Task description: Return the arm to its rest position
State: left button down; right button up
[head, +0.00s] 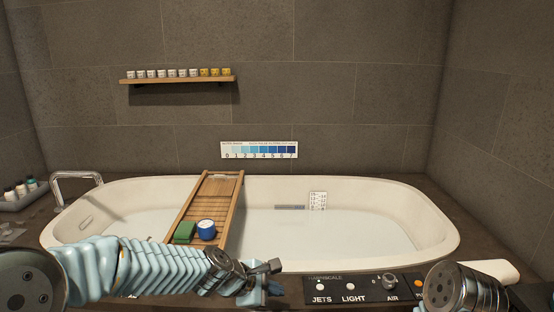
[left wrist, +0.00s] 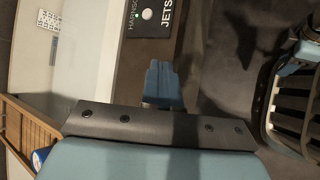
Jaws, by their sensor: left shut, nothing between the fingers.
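My left arm (head: 140,268) comes in from the left in the head view and stretches across the front of the bathtub. My left gripper (head: 272,289) is at its end, in front of the tub's near rim and left of the control panel (head: 362,290). In the left wrist view the blue fingers (left wrist: 164,84) are together with nothing between them, beside the panel's JETS end. Part of my right arm (head: 458,290) shows at the lower right of the head view. Its gripper is not visible.
The white bathtub (head: 424,207) holds water. A wooden caddy (head: 222,181) lies across it, bearing a green block (head: 185,232) and a blue-and-white round container (head: 206,230). A faucet (head: 75,176) and a grey tray of bottles (head: 22,199) stand left. A wall shelf (head: 178,80) holds several small cups.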

pick_arm(q)
jog(key=s+a+f+m+g+y, duration=0.1)
jog(key=s+a+f+m+y, duration=0.2)
jog(key=f, duration=0.7)
jog(key=s+a+f+m+g, duration=0.1)
jog(key=s+a+f+m, duration=0.3)
jog(key=f, duration=0.6)
jog(key=s+a+f+m+g, duration=0.2)
jog(key=s+f+m, duration=0.5)
jog(key=s+f, duration=0.5)
jog(key=s+a, duration=0.1)
jog(key=s, duration=0.2)
jog(key=shift+s+m+g, duration=0.15)
jog(key=shift+m+g, duration=0.15)
jog(key=shift+g, duration=0.1)
